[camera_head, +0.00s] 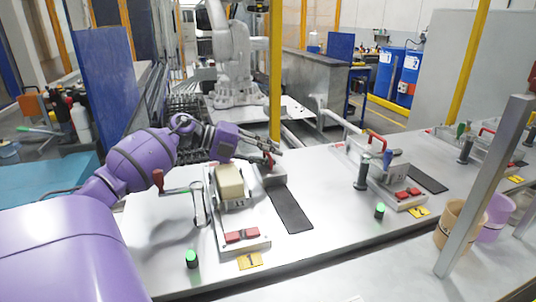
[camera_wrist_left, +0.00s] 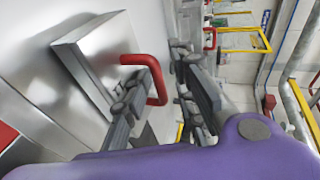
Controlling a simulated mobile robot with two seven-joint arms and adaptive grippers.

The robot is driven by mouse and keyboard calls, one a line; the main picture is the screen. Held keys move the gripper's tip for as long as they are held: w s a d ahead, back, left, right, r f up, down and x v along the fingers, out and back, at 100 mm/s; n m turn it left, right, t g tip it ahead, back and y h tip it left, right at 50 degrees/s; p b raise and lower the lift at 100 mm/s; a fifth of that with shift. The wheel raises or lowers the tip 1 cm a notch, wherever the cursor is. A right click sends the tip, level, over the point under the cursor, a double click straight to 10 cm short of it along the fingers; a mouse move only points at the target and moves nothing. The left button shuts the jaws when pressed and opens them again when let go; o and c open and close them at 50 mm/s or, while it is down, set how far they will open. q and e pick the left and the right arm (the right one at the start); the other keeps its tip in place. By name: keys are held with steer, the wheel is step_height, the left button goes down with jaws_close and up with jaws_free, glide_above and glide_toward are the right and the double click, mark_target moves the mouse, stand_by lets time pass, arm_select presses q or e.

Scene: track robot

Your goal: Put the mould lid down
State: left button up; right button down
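The mould lid (camera_head: 271,176), a grey metal block with a red handle, is on the table beside the black strip at station 1. In the left wrist view, the lid (camera_wrist_left: 95,55) shows a bright metal face, and its red handle (camera_wrist_left: 150,72) stands out toward my fingers. My left gripper (camera_head: 270,151) is at the handle, above the lid. In the left wrist view, the fingers of the left gripper (camera_wrist_left: 165,72) are apart, with one finger overlapping the handle loop. The open mould (camera_head: 233,203) holds a beige block (camera_head: 230,180). My right gripper is not in view.
A red-knobbed lever (camera_head: 159,180) stands left of the mould. Red pads (camera_head: 242,236) and a green-topped button (camera_head: 191,258) are in front. A second station (camera_head: 385,172) with a red handle is to the right. The black strip (camera_head: 290,210) is bare.

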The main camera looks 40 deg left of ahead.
arm_select(q)
steer(key=shift+s+a+r, duration=0.1)
steer(key=shift+r, duration=0.05)
steer(key=v, duration=0.7)
steer(key=shift+s+a+r, duration=0.1)
